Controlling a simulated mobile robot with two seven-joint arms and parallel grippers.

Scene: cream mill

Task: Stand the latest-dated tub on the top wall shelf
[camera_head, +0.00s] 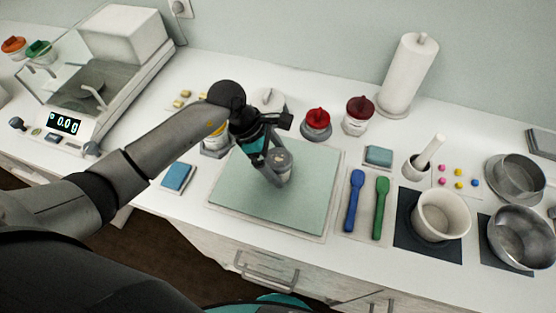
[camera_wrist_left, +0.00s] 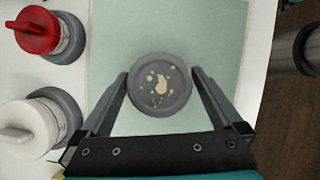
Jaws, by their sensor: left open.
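My left gripper (camera_head: 275,172) is open over the pale green mat (camera_head: 240,197). Its fingers stand either side of a round grey vessel (camera_wrist_left: 160,88) with cream-coloured specks on top; I see no grip on it. Behind the mat stand lidded tubs: a white-lidded one (camera_head: 269,99), partly behind my arm, a red-lidded one (camera_head: 316,122) and a dark-red-lidded one (camera_head: 357,114). A yellow-labelled tub (camera_head: 216,143) is mostly hidden by my arm. The left wrist view shows a red-lidded tub (camera_wrist_left: 40,32) and a white-lidded tub (camera_wrist_left: 32,125). Dates are unreadable. No wall shelf is in view.
A scale (camera_head: 66,122) stands at the left, with orange and green lidded tubs (camera_head: 39,50) beyond. Blue and green spatulas (camera_head: 381,207), a white mortar (camera_head: 440,215), metal bowls (camera_head: 520,237) and a paper roll (camera_head: 408,75) occupy the right.

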